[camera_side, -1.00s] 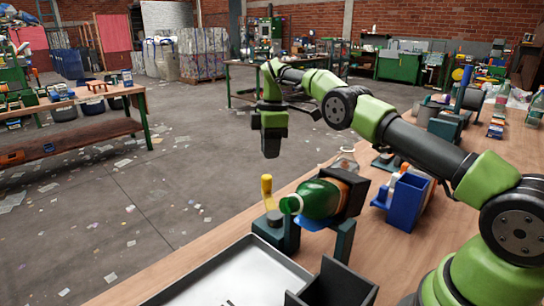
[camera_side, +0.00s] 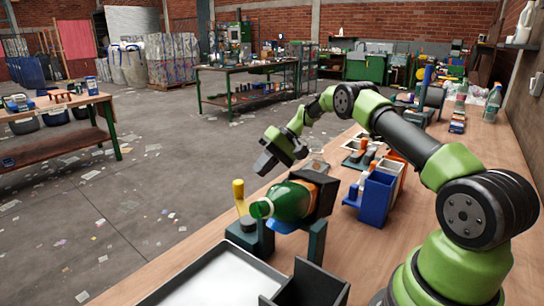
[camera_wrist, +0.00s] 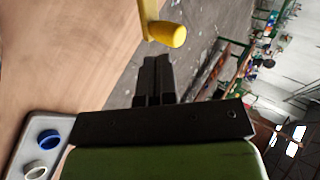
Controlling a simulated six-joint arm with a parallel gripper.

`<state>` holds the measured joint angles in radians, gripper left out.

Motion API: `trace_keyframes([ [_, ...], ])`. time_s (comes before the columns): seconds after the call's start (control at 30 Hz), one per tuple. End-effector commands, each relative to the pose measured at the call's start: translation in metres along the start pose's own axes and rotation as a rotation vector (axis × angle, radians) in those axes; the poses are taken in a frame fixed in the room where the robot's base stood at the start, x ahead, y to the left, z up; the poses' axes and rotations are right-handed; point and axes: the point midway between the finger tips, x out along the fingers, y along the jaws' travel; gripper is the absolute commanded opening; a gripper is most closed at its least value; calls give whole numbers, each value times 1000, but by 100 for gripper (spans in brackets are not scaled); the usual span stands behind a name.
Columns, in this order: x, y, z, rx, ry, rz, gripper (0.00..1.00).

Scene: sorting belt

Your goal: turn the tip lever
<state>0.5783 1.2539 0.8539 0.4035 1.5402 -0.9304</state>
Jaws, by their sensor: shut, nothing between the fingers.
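The tip lever shows as a yellow upright handle (camera_side: 239,189) on a dark stand (camera_side: 250,236) in the side view. Beside it a green bottle (camera_side: 291,201) lies on its side in a dark cradle (camera_side: 322,190), its mouth toward the lever. My gripper (camera_side: 263,163) is above and behind the lever, tilted down to the left and apart from it. In the wrist view the yellow lever's rounded end (camera_wrist: 166,34) is just beyond my fingertips (camera_wrist: 155,62). The fingers are shut together with nothing between them. The lever's lower part is out of the wrist view.
A blue bin (camera_side: 376,198) stands right of the cradle. A pale, dark-rimmed tray (camera_side: 182,289) lies at the front edge. The wrist view shows a grey tray (camera_wrist: 62,124) with a blue ring (camera_wrist: 48,137) and a white ring (camera_wrist: 35,170). Open floor lies left of the bench.

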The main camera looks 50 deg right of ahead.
Motion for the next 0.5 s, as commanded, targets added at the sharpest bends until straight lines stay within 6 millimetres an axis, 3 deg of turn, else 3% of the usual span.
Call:
trace_keyframes([
  [0.2, 29, 0, 0, -1, -2, 1, 0],
  [0.5, 36, 0, 0, -2, 0, 2, 0],
])
